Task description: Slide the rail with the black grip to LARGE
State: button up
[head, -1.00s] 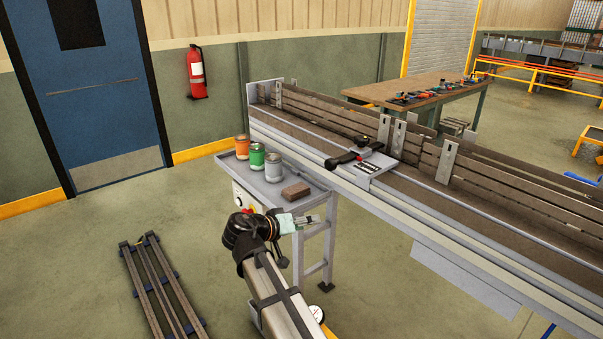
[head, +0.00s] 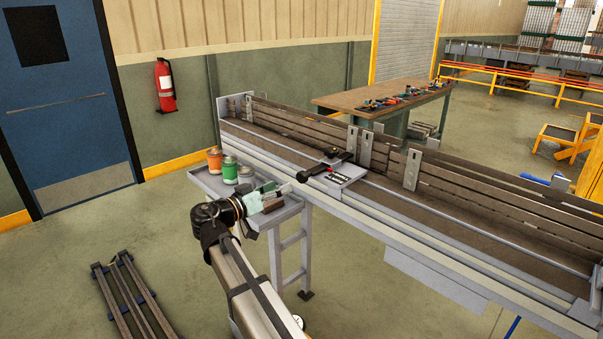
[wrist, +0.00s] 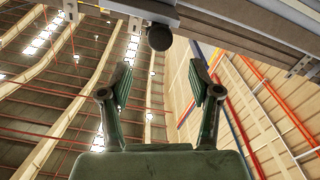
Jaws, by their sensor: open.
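The black grip (head: 312,171) is a dark bar with a rounded end, jutting toward me from a grey plate (head: 352,172) on the front edge of the long conveyor. Small markings on the plate are too small to read, so I cannot make out LARGE. The guide rail (head: 460,188) runs along the conveyor. My gripper (head: 284,191) is open and empty, just left of and below the grip, apart from it. In the wrist view, my spread fingers (wrist: 161,82) point up toward a dark round knob (wrist: 159,38), probably the grip's end, beyond the fingertips.
A grey side table (head: 205,182) under my gripper holds an orange can (head: 214,160), a green can (head: 230,169) and a brown block (head: 274,204). The conveyor (head: 420,235) bounds the space behind.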

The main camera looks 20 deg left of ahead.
aim_at(299, 178)
jog(key=p+x, duration=0.3)
jog(key=x, duration=0.7)
jog(key=shift+s, duration=0.1)
grip_shut()
